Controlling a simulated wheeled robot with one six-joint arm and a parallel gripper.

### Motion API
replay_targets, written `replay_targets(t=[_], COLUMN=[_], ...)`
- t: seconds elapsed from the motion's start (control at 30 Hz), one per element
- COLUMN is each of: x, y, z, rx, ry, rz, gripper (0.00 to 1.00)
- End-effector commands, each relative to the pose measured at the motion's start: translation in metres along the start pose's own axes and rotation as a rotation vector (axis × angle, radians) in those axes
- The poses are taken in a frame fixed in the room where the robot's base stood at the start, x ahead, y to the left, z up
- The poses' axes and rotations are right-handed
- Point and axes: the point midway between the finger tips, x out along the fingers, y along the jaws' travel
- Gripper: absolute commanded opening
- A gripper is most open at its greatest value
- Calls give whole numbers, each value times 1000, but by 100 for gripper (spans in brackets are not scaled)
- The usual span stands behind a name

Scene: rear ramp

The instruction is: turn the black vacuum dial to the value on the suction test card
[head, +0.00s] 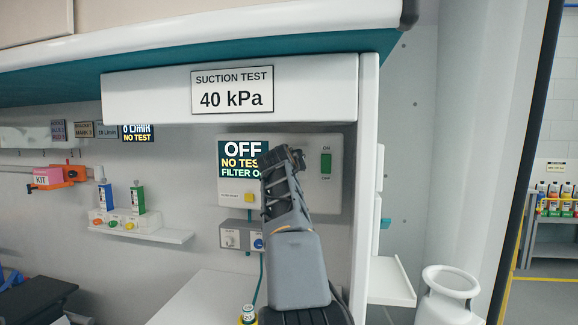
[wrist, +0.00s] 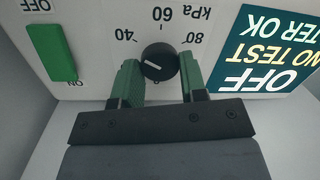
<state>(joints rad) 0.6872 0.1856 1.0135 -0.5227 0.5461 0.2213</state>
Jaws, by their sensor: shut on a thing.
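The suction test card (head: 232,91) on the white ledge reads 40 kPa in the head view. The black vacuum dial (wrist: 159,61) shows upside down in the wrist view, with marks 40, 60 and 80 kPa around it and a short white line on its face. The line's exact reading is hard to tell. My gripper (wrist: 160,77) is shut on the dial, a green-padded finger at each side. In the head view my gripper (head: 283,160) covers the dial. The panel display (head: 240,158) reads OFF and NO TEST; the wrist view adds a filter OK line.
A green ON/OFF switch (head: 326,163) sits right of my gripper on the same panel. The overhanging ledge (head: 310,92) is just above. Lower boxes with knobs (head: 231,239) are below left. A white side wall (head: 364,180) stands close on the right.

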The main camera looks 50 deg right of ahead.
Motion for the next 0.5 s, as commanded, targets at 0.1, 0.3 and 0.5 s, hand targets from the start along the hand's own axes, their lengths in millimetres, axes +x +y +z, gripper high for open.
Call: replay_targets(t=[0.1,0.3,0.5], x=[1,1,1], y=[-1,-1,-1], z=[2,2,2], rx=[5,4,4], ry=[-6,-6,-5], rz=[-2,-2,-2], gripper=[15,15,49])
